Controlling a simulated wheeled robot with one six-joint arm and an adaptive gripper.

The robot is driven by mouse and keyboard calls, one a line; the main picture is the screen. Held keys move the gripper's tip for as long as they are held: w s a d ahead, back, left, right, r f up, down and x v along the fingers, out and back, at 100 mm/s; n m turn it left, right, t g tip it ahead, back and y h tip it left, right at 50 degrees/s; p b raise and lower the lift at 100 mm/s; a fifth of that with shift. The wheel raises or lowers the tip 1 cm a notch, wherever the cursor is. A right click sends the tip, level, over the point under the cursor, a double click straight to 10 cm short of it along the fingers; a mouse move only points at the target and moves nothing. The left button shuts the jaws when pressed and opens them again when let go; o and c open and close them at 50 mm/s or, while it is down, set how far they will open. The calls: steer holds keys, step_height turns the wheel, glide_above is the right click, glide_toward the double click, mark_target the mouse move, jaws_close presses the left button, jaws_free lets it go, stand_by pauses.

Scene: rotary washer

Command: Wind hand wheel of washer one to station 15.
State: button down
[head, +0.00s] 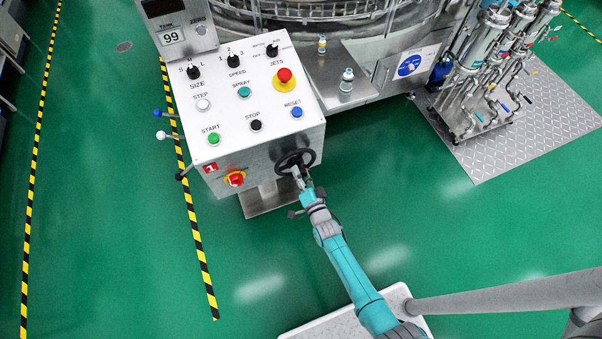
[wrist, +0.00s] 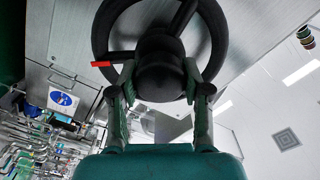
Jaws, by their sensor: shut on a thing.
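The black hand wheel (head: 296,157) is mounted on the lower right front of the washer's control box (head: 270,165). My gripper (head: 301,180) reaches it from below right in the head view. In the wrist view the wheel rim (wrist: 101,40) fills the upper middle, with spokes and a red pointer mark (wrist: 101,64) at left of the hub. The fingers of my gripper (wrist: 160,88) are shut on the dark round hub or knob (wrist: 160,70) of the wheel, one on each side. A red tag with a 1 (head: 210,168) is on the box front. No station number is readable.
Buttons and selector knobs cover the sloped panel top. Levers (head: 166,114) stick out at the left side. A pipe rack (head: 490,75) stands at right. The green floor (head: 420,215) is open.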

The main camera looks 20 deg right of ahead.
steer(key=m, duration=0.3)
steer(key=shift+m, duration=0.3)
steer(key=shift+f+m, duration=0.1)
steer(key=shift+m, duration=1.7)
steer(key=c, duration=0.5)
jaws_free()
steer(key=s, duration=1.2)
